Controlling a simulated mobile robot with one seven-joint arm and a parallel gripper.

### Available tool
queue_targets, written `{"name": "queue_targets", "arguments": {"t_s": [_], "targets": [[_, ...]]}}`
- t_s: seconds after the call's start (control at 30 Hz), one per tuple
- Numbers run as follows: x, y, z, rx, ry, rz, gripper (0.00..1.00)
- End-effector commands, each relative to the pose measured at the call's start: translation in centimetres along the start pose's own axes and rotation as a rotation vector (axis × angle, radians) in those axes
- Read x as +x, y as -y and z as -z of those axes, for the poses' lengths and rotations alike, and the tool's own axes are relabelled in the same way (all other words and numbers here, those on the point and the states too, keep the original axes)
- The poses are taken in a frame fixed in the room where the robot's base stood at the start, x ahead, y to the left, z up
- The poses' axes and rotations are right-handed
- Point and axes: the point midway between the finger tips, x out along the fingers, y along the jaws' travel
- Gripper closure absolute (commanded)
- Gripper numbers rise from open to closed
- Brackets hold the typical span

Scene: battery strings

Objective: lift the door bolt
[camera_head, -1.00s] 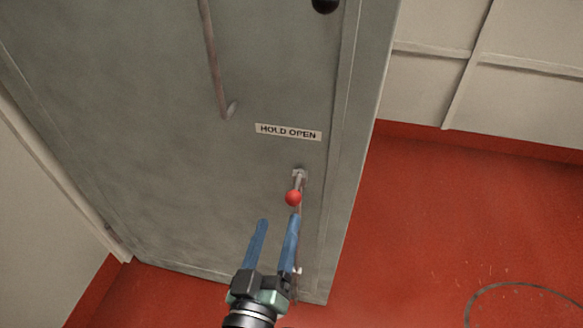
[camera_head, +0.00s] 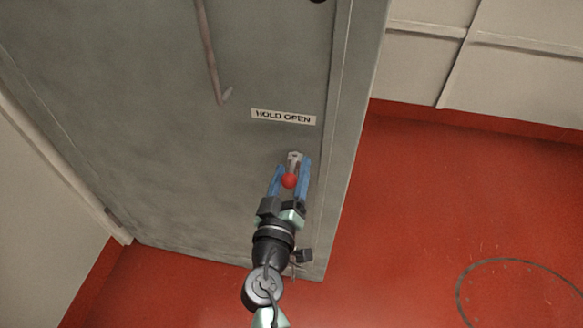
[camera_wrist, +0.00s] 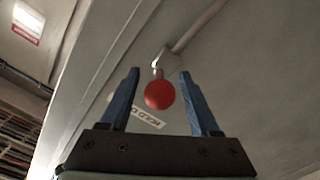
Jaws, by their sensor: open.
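The door bolt has a red ball knob (camera_head: 289,181) on a metal fitting near the lower right edge of the grey door (camera_head: 170,150). The knob also shows in the wrist view (camera_wrist: 159,94), with the bolt's bracket and rod behind it. My gripper (camera_head: 290,170) is open, with its blue fingers on either side of the red knob. In the wrist view a gap shows between the knob and each finger (camera_wrist: 160,85). The bolt's lower part is mostly hidden by my gripper in the head view.
A "HOLD OPEN" label (camera_head: 283,117) is on the door above the bolt. A long handle bar (camera_head: 210,55) is fixed higher up, to the left. Red floor (camera_head: 440,200) lies clear to the right, and a pale wall (camera_head: 425,60) stands behind it.

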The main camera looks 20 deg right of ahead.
Motion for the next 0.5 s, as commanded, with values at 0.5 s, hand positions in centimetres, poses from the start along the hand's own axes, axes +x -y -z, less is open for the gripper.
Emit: {"name": "queue_targets", "arguments": {"t_s": [0.5], "targets": [[0.57,-0.02,0.00,0.001,0.000,0.000,0.62]]}}
